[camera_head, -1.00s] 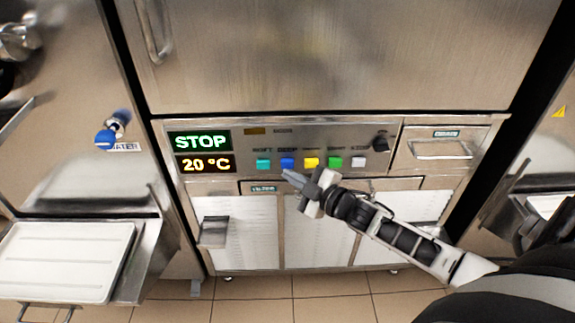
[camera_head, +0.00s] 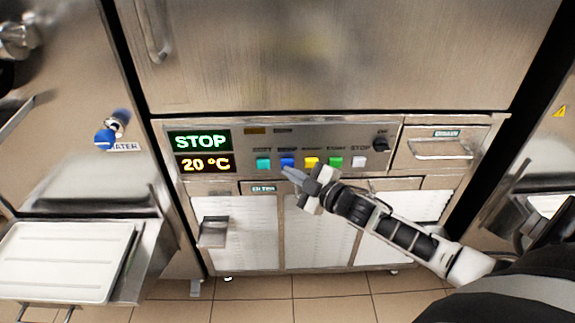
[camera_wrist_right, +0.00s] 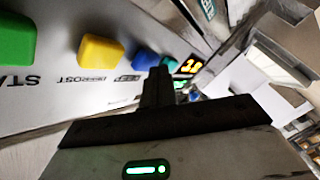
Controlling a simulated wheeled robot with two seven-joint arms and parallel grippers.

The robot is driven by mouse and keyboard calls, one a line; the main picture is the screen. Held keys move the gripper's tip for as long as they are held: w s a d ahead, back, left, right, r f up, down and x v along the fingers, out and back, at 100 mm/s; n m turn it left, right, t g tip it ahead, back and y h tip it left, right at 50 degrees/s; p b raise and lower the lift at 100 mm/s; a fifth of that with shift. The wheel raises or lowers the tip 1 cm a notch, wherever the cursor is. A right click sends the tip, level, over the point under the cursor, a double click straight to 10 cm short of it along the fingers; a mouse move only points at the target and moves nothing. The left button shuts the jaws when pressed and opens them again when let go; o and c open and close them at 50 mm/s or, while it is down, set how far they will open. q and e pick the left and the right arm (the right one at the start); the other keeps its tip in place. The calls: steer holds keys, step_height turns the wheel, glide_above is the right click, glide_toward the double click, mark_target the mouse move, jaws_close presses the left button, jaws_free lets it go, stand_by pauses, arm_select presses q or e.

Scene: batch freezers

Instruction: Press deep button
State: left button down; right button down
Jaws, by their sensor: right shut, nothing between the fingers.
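The deep button is a blue square button (camera_head: 287,161) on the freezer's control panel (camera_head: 330,139), second from the left in the row. My right gripper (camera_head: 286,171) is shut and empty, with its fingertips at the lower edge of the blue button in the head view. I cannot tell whether they touch it. In the right wrist view the blue button (camera_wrist_right: 146,59) shows just beyond the shut fingers (camera_wrist_right: 158,80), partly hidden by them. The display (camera_head: 201,141) reads STOP and 20 °C. My left gripper is not in view.
A teal button (camera_head: 264,163) is left of the blue one; yellow (camera_head: 312,162), green (camera_head: 336,162) and white (camera_head: 359,162) buttons are to its right. A dark knob (camera_head: 381,144) is at the panel's right. A white tray (camera_head: 66,262) stands at the lower left.

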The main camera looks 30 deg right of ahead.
steer(key=shift+w+d, duration=0.25)
steer(key=shift+w, duration=0.1)
stand_by(0.3)
steer(key=shift+s+a, duration=0.1)
steer(key=shift+s, duration=0.05)
steer(key=shift+s+a+p, duration=0.4)
steer(key=shift+s+p, duration=0.1)
steer(key=shift+s, duration=0.15)
steer(key=s+a+p, duration=0.1)
steer(key=s, duration=0.2)
steer(key=s+a+p, duration=0.1)
steer(key=shift+s+a+p, duration=0.15)
steer(key=shift+a+p, duration=0.15)
stand_by(0.9)
